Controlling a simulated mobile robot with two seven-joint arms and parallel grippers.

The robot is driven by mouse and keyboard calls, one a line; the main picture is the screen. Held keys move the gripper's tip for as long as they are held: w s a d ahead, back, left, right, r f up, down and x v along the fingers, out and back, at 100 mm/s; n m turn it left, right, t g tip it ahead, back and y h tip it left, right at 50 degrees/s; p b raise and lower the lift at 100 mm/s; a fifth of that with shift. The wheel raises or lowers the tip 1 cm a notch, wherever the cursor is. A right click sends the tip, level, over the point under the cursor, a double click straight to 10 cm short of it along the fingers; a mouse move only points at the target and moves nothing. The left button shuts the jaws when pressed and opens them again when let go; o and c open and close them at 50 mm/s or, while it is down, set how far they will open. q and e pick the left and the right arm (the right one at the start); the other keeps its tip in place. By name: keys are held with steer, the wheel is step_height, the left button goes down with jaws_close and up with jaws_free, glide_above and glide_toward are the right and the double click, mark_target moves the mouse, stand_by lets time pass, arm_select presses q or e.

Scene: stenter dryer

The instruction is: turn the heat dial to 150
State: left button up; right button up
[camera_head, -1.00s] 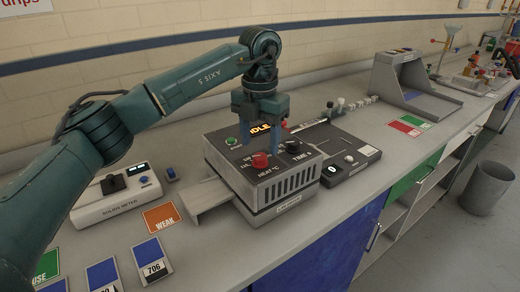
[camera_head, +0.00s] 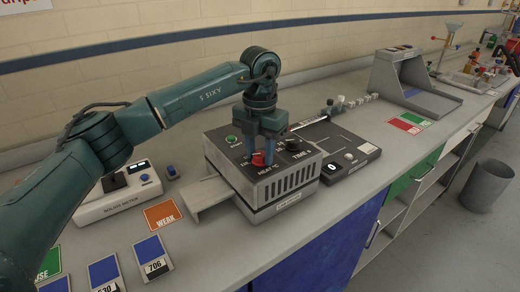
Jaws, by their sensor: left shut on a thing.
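The stenter dryer (camera_head: 283,188) is a grey box with a dark sloped top panel on the bench. Its red heat dial (camera_head: 258,159) sits at the front of the panel above the "HEAT °C" label. My left gripper (camera_head: 259,158) points straight down with its blue fingers on either side of the red dial, shut on it. The fingers hide part of the dial and some of its scale, so its setting cannot be read. The black time dial (camera_head: 293,145) is just right of the gripper. A green button (camera_head: 232,139) is at the panel's left. My right gripper is not in view.
A solids meter (camera_head: 120,193) stands left of the dryer, with an orange "WEAK" card (camera_head: 162,215) in front. A tray (camera_head: 195,196) juts from the dryer's left side. A dark balance-like device (camera_head: 345,160) stands close on the right.

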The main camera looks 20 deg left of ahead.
arm_select(q)
steer(key=shift+c, duration=1.4)
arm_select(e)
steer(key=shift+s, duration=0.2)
arm_select(q)
steer(key=shift+m, duration=0.4)
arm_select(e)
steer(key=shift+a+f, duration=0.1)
arm_select(q)
steer(key=m, duration=0.4)
steer(key=shift+b, duration=0.35)
steer(key=m, duration=0.9)
steer(key=shift+m, duration=2)
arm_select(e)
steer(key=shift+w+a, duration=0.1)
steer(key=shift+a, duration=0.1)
